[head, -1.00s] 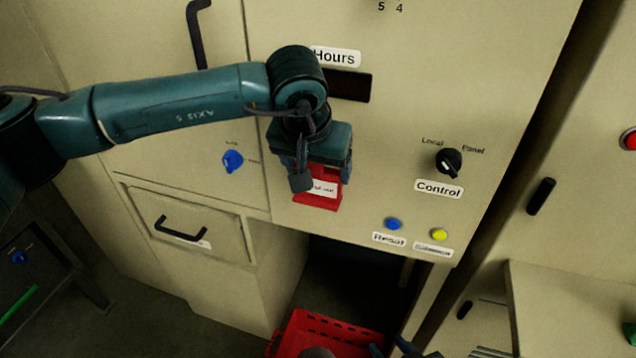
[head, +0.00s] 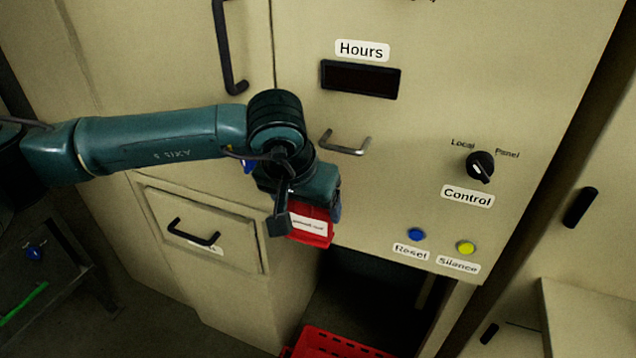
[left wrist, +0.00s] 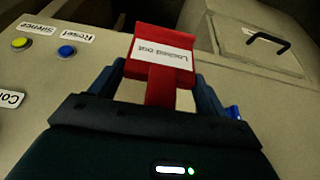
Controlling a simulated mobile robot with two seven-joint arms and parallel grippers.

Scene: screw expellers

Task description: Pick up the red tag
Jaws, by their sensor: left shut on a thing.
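The red tag (head: 311,227) with a white label hangs from my left gripper (head: 308,200) in front of the beige cabinet. In the left wrist view the red tag (left wrist: 159,64) sits between the two blue fingers of my left gripper (left wrist: 158,80), which is shut on it. Its label shows upside down and reads "Locked out". The metal handle (head: 344,146) on the cabinet is bare, up and right of the gripper. My right gripper cannot be made out in these views.
A black control knob (head: 480,166), a blue reset button (head: 416,234) and a yellow silence button (head: 466,247) are on the panel to the right. A drawer with a black handle (head: 193,233) is at lower left. A red crate (head: 335,343) stands on the floor below.

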